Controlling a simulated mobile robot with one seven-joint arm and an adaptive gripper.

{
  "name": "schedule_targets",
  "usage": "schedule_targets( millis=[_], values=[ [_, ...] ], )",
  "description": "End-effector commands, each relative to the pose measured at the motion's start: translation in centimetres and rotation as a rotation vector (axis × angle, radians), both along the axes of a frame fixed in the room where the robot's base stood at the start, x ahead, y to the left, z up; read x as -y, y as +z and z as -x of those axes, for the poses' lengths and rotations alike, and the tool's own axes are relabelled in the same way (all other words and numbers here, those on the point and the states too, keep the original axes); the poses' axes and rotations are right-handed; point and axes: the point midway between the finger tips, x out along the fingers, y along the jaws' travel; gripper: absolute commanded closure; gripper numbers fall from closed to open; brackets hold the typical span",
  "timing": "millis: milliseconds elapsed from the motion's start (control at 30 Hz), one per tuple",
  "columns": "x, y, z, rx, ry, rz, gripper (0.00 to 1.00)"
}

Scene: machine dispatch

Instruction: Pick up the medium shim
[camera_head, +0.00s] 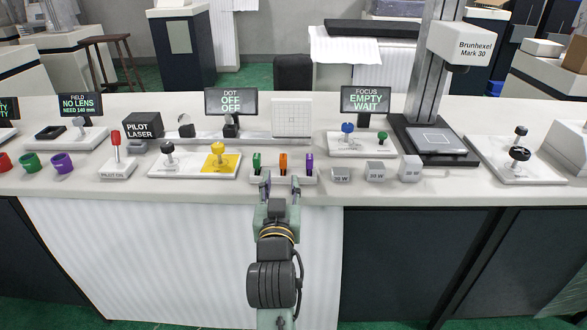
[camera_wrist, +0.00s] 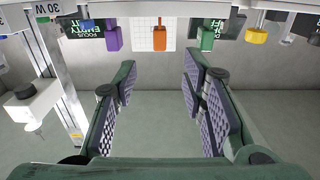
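Three small upright coloured pieces, seemingly the shims, stand in a row on a low white holder (camera_head: 308,180) at the counter's front edge: green (camera_head: 257,163), orange (camera_head: 283,163) and purple (camera_head: 309,163). I cannot tell from size which is the medium one; orange is in the middle. In the wrist view, purple (camera_wrist: 113,38), orange (camera_wrist: 160,38) and green (camera_wrist: 207,38) show along the top. My gripper (camera_head: 280,184) is open and empty, at the holder's front side, fingers spread around the orange piece's line. In the wrist view the orange piece lies beyond the open fingertips (camera_wrist: 158,72).
A yellow-based knob stand (camera_head: 219,160) is left of the holder. Grey weight-like blocks (camera_head: 376,171) marked in W stand to the right. A white grid panel (camera_head: 291,118) stands behind. Signs read "DOT OFF OFF" (camera_head: 231,102) and "FOCUS EMPTY WAIT" (camera_head: 366,100).

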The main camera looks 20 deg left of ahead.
Motion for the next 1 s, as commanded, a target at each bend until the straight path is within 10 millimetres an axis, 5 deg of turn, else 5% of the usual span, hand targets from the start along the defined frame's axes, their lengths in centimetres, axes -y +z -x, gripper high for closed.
schedule_targets(
  millis=[800,1000],
  values=[
    [-2.8,-0.3,-9.4,-0.012,-0.009,0.005,0.62],
    [-3.1,-0.5,-10.4,-0.011,-0.009,0.004,0.62]
  ],
)
